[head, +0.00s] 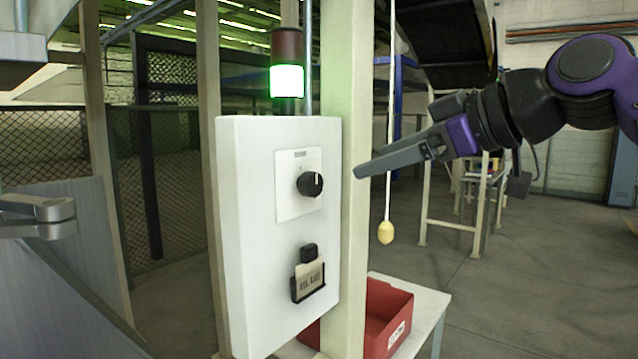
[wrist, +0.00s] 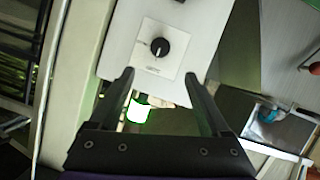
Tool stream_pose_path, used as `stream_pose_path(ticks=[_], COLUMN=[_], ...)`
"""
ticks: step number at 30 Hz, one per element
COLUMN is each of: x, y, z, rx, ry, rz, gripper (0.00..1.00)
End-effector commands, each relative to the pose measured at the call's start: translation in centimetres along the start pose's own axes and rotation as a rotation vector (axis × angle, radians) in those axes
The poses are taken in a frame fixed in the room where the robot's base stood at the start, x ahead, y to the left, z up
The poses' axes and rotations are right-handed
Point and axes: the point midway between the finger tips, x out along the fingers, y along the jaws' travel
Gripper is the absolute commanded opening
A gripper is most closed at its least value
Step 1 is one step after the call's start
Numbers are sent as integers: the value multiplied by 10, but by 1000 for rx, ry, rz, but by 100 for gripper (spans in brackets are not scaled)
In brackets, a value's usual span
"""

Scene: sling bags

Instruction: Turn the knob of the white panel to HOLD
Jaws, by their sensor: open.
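The white panel (head: 250,240) is mounted on a pale post. Its black round knob (head: 310,184) sits on a square white plate (head: 288,208) and has a white pointer mark near its upper right. The plate's lettering is too small to read. My gripper (head: 358,172) is to the right of the panel and apart from the knob, its fingers pointing left. In the wrist view the knob (wrist: 157,47) lies just beyond and between the fingertips of my gripper (wrist: 158,78), which are spread and empty. The panel (wrist: 205,28) appears upside down there.
A signal tower (head: 287,80) with a lit green section stands above the panel. A black holder with a card (head: 310,281) is below the knob. A yellow pull-cord bulb (head: 386,232) hangs right of the post. A red bin (head: 385,320) stands on a low table.

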Motion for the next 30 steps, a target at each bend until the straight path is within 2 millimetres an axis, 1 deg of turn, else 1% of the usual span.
stream_pose_path(ticks=[1, 6, 12, 15, 21, 24, 30], x=[14, 52, 94, 110, 128, 132, 133], y=[-2, -2, -2, -2, -1, -1, 0], z=[1, 1, 0, 0, 0, 0, 0], rx=[-2, -2, -1, -1, 0, 0, 1], ry=[-4, -3, -3, -2, -2, 0, 0], rz=[-5, -4, -5, -3, -1, 0, 1], gripper=[81, 81, 81, 81, 81, 81, 81])
